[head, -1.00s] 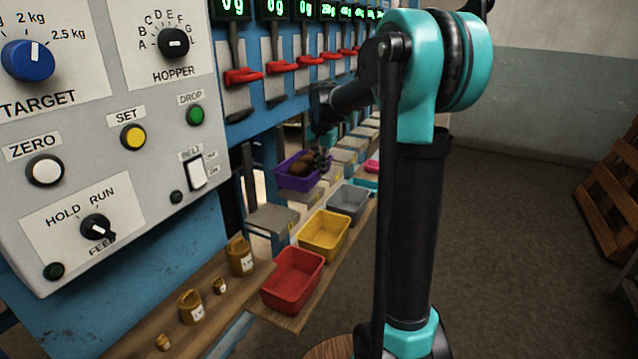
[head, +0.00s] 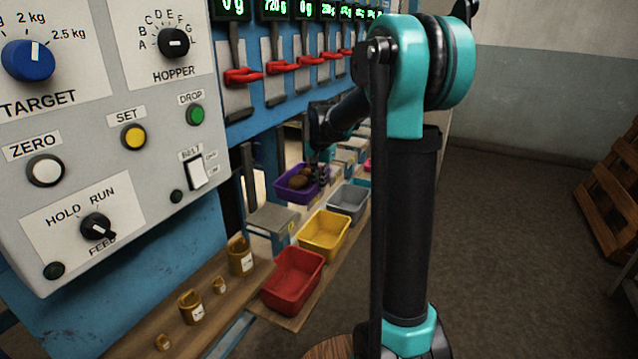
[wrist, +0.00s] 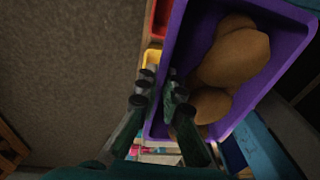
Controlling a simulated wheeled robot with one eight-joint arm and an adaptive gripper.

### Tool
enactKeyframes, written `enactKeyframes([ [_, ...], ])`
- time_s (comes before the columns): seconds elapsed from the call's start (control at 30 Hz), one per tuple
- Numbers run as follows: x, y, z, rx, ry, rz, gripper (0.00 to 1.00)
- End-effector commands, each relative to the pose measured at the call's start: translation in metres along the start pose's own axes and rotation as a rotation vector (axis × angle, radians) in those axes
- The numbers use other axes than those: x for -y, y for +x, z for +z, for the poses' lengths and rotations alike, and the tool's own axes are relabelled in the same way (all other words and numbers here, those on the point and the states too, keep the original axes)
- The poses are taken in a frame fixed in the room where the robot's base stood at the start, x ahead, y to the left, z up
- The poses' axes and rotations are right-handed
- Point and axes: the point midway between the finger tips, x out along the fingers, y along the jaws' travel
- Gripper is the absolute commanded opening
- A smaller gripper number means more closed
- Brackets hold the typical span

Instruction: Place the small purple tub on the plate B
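The small purple tub (head: 296,187) holds several brown potato-like lumps. It sits at the second scale station, on or just at plate B, whose top is hidden under it. In the wrist view the tub (wrist: 168,45) fills the upper right. My gripper (wrist: 158,88) has its fingers on both sides of the tub's near wall, one pair inside and one outside, and looks shut on it. In the head view my gripper (head: 320,170) is at the tub's right rim. The second display (head: 274,7) reads 720 g.
An empty plate (head: 272,218) is at the first station. A red tub (head: 293,280), a yellow tub (head: 324,236) and a grey tub (head: 347,203) line the front shelf. Brass weights (head: 190,307) stand on the wooden ledge. Blue posts and red-handled levers (head: 280,69) stand close behind.

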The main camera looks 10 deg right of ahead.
Motion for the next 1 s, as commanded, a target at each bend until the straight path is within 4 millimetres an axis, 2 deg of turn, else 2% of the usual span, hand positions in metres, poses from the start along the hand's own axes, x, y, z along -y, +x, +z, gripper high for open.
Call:
enactKeyframes([
  [0.03,0.000,0.000,0.000,0.000,0.000,0.000,0.16],
  [0.1,0.000,0.000,0.000,0.000,0.000,0.000,0.25],
  [0.13,0.000,0.000,0.000,0.000,0.000,0.000,0.26],
  [0.4,0.000,-0.001,0.000,0.000,0.000,0.000,0.26],
  [0.53,0.000,-0.010,0.000,0.000,0.000,0.000,0.26],
  [0.67,0.000,-0.030,0.000,0.000,0.000,0.000,0.26],
  [1.0,0.000,-0.098,0.000,0.000,0.000,0.000,0.26],
])
